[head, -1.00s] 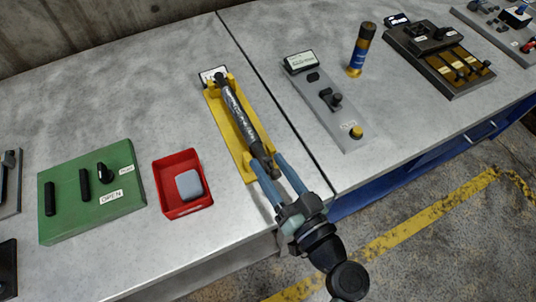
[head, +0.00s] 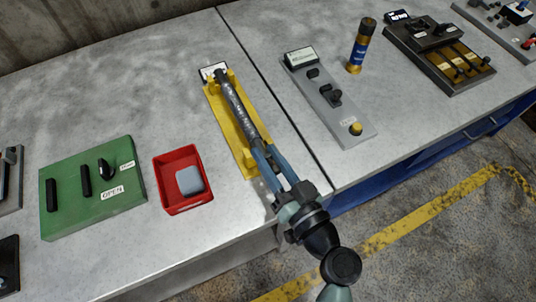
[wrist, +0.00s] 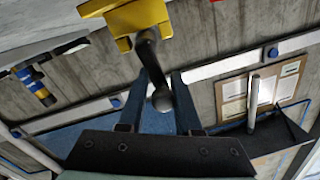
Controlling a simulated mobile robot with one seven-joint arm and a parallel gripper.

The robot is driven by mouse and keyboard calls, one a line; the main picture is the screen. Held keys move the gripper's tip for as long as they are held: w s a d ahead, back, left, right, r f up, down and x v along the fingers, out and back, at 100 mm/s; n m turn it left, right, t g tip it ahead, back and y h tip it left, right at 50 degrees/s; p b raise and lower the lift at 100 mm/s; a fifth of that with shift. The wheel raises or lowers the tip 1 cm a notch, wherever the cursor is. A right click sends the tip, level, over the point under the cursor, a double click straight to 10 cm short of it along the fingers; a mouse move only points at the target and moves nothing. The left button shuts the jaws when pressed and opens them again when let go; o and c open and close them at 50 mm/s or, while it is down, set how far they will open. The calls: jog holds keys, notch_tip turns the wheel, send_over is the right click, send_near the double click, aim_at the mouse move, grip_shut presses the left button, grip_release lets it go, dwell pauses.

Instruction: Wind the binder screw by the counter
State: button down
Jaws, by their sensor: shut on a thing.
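The binder screw (head: 236,104) is a dark, speckled rod lying along a yellow base (head: 215,112) on the grey bench. A small counter with a pale face (head: 211,72) stands at its far end; its reading is too small to tell. My gripper (head: 264,149) is at the near end of the screw. In the wrist view, a dark crank handle (wrist: 161,97) with a rounded end hangs below a yellow bracket (wrist: 137,20). The fingers of my gripper (wrist: 160,73) are shut on this handle. In the head view the fingers mostly hide the handle.
A red tray (head: 171,164) with a grey-blue block (head: 190,181) and a green panel (head: 92,190) marked OPEN lie left. A grey control panel (head: 345,118) and a blue-and-gold cylinder (head: 362,46) are right, across a bench seam. Bare bench lies behind the tray.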

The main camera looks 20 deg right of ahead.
jog(key=shift+w+a, duration=0.1)
jog(key=shift+a, duration=0.15)
dwell(0.5)
jog(key=shift+m+b, duration=0.3)
jog(key=shift+m, duration=0.1)
jog(key=m+b, duration=0.1)
jog(key=m, duration=0.1)
jog(key=d+m+b, duration=0.1)
jog(key=shift+d+f+m, duration=0.1)
jog(key=shift+d+m, duration=0.1)
jog(key=shift+m, duration=0.2)
jog(key=m, duration=0.1)
jog(key=d+m+b, duration=0.1)
jog(key=m, duration=0.2)
jog(key=shift+d+f, duration=0.2)
jog(key=shift+f, duration=0.05)
jog(key=m, duration=0.3)
jog(key=d+f+m, duration=0.1)
jog(key=shift+m+t+b, duration=0.4)
jog(key=shift+d+f+m+h, duration=0.2)
jog(key=shift+f+m, duration=0.15)
jog(key=shift+m, duration=0.8)
jog(key=shift+d+f+m+h, duration=0.1)
jog(key=shift+f+m+h, duration=0.15)
jog(key=shift+m, duration=0.9)
jog(key=shift+f+m, duration=0.15)
jog(key=shift+m, duration=0.25)
jog(key=shift+d, duration=0.1)
